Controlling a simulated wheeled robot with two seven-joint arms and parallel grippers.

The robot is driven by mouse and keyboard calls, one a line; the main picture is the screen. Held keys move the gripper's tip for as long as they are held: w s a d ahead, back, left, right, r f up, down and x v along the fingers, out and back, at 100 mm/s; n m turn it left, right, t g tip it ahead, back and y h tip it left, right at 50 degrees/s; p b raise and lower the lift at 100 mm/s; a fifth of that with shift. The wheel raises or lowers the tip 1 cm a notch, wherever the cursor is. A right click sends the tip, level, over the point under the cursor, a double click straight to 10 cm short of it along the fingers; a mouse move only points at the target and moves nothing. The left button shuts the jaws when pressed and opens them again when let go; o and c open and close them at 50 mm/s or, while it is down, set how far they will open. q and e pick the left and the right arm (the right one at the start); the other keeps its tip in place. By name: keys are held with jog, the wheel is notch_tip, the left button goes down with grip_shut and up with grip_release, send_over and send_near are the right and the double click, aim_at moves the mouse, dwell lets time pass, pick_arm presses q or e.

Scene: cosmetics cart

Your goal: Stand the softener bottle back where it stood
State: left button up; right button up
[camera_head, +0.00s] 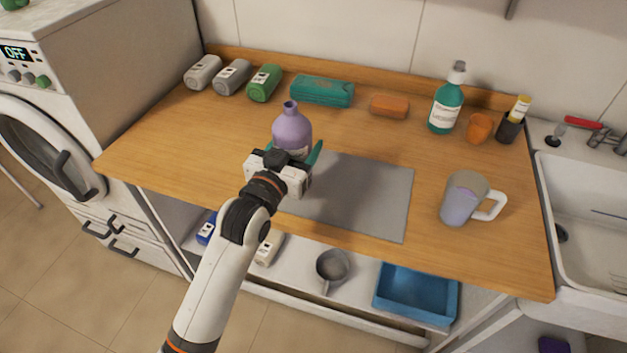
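The softener bottle appears to be the lilac bottle (292,128). It is upright, with no cap visible on its neck, at the back left corner of the grey mat (375,200). My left gripper (294,148) is at the near side of the bottle, with a teal finger on each side of it. Whether the fingers press on the bottle cannot be told. The gripper hides the bottle's base, so whether it rests on the wood cannot be seen. My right gripper is not in view.
A clear jug (461,200) with lilac contents stands right of the mat. The counter's left side is clear.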

pick_arm(q)
jog(key=w+d+r+m+h, duration=0.1)
jog(key=w+d+r+h, duration=0.1)
jog(key=w+d+r, duration=0.3)
jog(key=shift+g, duration=0.4)
jog(key=f, duration=1)
jog(key=shift+w+a, duration=0.25)
jog(key=shift+w, duration=0.1)
jog(key=shift+f, duration=0.1)
jog(key=o, duration=1.3)
jog(key=shift+f, duration=0.1)
jog(key=shift+o, duration=0.2)
jog(key=shift+s+a, duration=0.15)
jog(key=shift+s, duration=0.15)
jog(key=v, duration=1.1)
jog(key=shift+s+a+b, duration=0.1)
jog(key=shift+s+b, duration=0.1)
jog(key=shift+b, duration=0.2)
